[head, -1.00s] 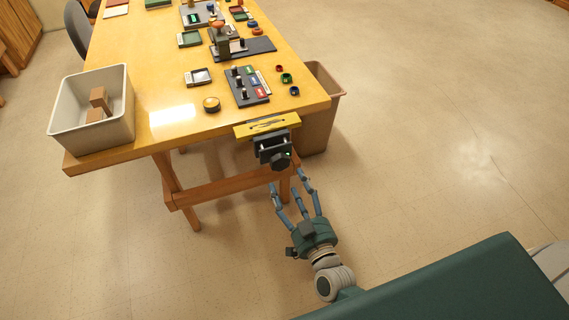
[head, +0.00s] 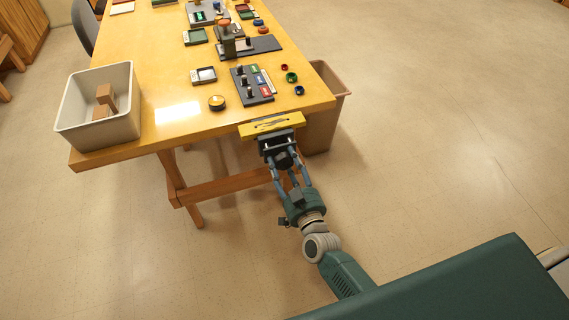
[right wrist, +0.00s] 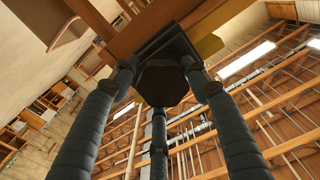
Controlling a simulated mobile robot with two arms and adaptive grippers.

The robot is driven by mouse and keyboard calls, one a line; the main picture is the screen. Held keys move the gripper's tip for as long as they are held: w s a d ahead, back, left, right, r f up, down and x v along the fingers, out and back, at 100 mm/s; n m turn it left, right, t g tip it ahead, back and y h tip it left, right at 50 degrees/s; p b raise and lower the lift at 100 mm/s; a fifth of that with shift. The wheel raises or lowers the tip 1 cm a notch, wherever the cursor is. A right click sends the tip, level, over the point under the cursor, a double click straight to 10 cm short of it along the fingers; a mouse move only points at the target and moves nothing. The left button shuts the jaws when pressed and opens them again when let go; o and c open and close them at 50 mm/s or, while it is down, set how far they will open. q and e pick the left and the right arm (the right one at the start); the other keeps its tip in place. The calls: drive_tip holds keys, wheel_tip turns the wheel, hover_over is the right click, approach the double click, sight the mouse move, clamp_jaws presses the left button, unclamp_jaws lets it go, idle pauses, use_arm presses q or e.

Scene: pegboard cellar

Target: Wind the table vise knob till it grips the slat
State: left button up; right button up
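The dark table vise (head: 276,143) is fixed at the table's near right corner. The yellow slat (head: 272,125) lies across its top, along the table edge; I cannot tell whether the jaws touch it. The dark knob (head: 284,160) faces my right gripper (head: 287,168), partly hidden by its fingers. In the right wrist view, the knob (right wrist: 163,84) sits between the three spread fingers of the right gripper (right wrist: 157,80). The fingers reach around it and look open, without a clear grip. My left gripper is out of view.
On the wooden table (head: 160,105) stand a grey bin (head: 130,125) with brown blocks, a dark switch panel (head: 241,94), a yellow round button (head: 216,103) and small coloured rings. A brown waste bin (head: 322,125) stands beside the table. The floor at right is clear.

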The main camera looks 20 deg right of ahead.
drive_tip(key=shift+s+a+f, duration=0.1)
drive_tip(key=shift+f, duration=0.05)
drive_tip(key=c, duration=0.4)
drive_tip(key=shift+o, duration=0.2)
drive_tip(key=shift+f, duration=0.1)
drive_tip(key=shift+s+a+f+m, duration=0.1)
drive_tip(key=shift+f+m, duration=0.1)
drive_tip(key=shift+m, duration=0.3)
drive_tip(key=o, duration=1.1)
drive_tip(key=shift+o, duration=0.2)
drive_tip(key=shift+r, duration=0.15)
drive_tip(key=s, duration=1.1)
drive_tip(key=shift+s+d, duration=0.2)
drive_tip(key=shift+s, duration=0.2)
